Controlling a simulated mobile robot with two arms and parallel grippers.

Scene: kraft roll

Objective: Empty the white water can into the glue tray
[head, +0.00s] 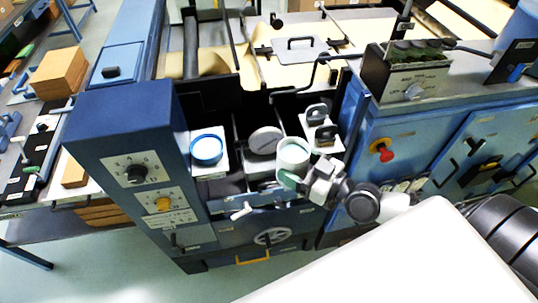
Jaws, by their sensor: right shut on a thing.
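The white water can (293,151) is a pale cylinder with an open top, near the middle of the head view. It looks roughly upright, at the front of the blue machine. My right gripper (308,183) comes in from the lower right and is shut on the can at its lower near side. A pale green part shows low on the can beside the fingers. What is inside the can is too small to tell. The glue tray is probably the grey recess (240,177) left of the can, partly hidden by it. My left gripper is out of view.
A blue-rimmed round pot (206,149) stands on a white plate to the left. A grey round lid (265,141) lies just left of the can. Black-handled parts (318,116) sit behind right. A red knob (385,154) sticks out at right.

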